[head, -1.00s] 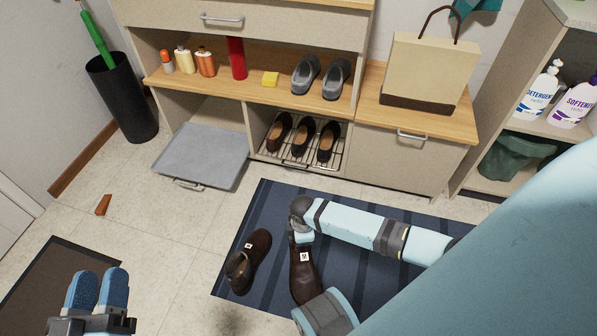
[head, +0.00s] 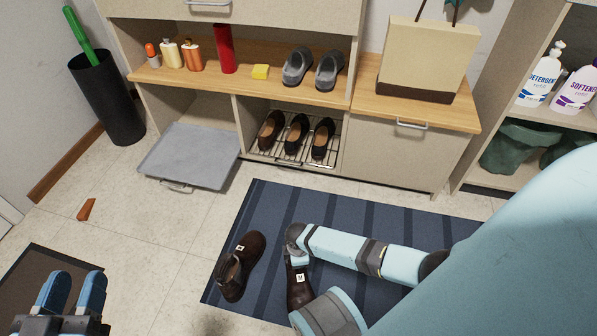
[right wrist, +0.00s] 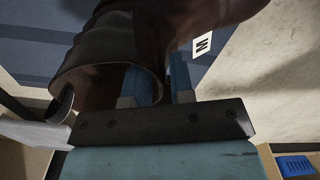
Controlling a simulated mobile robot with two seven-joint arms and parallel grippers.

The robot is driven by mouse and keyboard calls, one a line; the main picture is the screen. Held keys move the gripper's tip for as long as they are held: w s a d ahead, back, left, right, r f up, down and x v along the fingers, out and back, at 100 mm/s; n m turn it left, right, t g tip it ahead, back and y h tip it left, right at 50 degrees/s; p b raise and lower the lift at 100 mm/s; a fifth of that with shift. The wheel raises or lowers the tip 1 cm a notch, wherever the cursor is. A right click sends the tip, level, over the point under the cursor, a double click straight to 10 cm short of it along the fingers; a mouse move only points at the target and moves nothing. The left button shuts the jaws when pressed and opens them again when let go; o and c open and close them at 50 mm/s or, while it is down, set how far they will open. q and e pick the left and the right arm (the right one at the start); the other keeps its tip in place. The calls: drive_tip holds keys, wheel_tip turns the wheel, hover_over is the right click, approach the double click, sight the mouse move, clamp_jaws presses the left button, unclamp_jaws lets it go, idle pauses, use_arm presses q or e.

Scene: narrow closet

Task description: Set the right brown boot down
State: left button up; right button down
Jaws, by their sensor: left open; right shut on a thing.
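The right brown boot (head: 299,290) is in my right gripper, over the striped blue mat (head: 345,215). It has a white tag marked M. I cannot tell whether its sole touches the mat. In the right wrist view, the blue fingers of my right gripper (right wrist: 163,85) are shut on the wall of the boot's shaft (right wrist: 105,75). In the head view those fingers are hidden by my arm. The other brown boot (head: 240,268) is on the mat, just left of the held one, with a gap between. My left gripper (head: 72,292) is open and empty at the lower left.
A wire rack (head: 290,153) with several dark shoes is in the cabinet beyond the mat. A grey tray (head: 190,160) sticks out to its left. A small orange-brown wedge (head: 86,209) lies on the floor. A dark mat (head: 30,262) is at left. The mat's right part is partly covered by my arm.

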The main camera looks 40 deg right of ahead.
drive_tip(key=shift+f, duration=0.35)
drive_tip(key=shift+r, duration=0.1)
drive_tip(key=shift+f, duration=0.2)
drive_tip(key=c, duration=1)
unclamp_jaws()
drive_tip(key=shift+r, duration=0.1)
use_arm(q)
drive_tip(key=shift+a+r, duration=0.1)
